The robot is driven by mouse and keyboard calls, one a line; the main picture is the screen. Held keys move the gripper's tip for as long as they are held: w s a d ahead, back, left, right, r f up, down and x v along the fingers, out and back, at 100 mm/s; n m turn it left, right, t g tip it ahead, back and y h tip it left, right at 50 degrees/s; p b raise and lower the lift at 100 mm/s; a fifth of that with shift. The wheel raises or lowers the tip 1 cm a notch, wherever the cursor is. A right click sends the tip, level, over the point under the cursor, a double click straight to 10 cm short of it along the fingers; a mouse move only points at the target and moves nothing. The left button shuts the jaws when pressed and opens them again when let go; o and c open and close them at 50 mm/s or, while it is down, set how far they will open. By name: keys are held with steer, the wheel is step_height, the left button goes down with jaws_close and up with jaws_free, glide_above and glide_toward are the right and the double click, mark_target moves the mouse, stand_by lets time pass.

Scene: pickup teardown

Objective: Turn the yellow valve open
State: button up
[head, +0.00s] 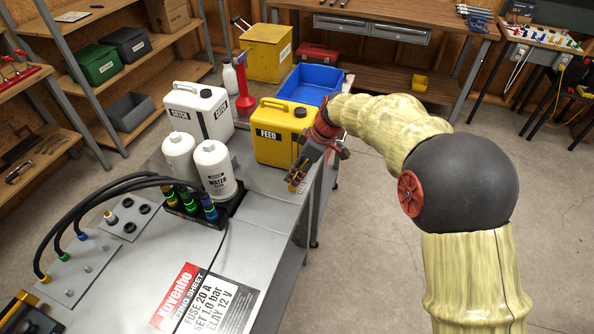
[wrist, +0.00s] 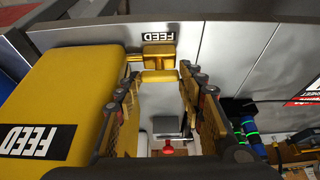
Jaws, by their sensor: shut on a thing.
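The yellow valve (wrist: 158,52) shows at the top middle of the wrist view, on the grey bench panel just below an upside-down FEED label. A yellow bar-like handle (wrist: 160,76) lies between the two fingertips. My gripper (wrist: 160,80) is shut on this handle, with one finger on each side. In the head view my gripper (head: 295,180) is at the bench's right edge, just in front of the yellow FEED canister (head: 285,133). The canister also fills the left of the wrist view (wrist: 85,75). In the head view the valve is largely hidden by my gripper.
A white CATCH canister (head: 199,111) and two white bottles (head: 214,170) stand left on the bench. Black hoses (head: 120,185) run to coloured couplings (head: 190,203). A blue bin (head: 309,86) and a yellow box (head: 268,52) stand behind. The floor right of the bench is clear.

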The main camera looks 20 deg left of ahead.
steer(key=o, duration=1.1)
steer(key=shift+c, duration=0.2)
steer(key=shift+o, duration=0.6)
steer(key=shift+r, duration=0.1)
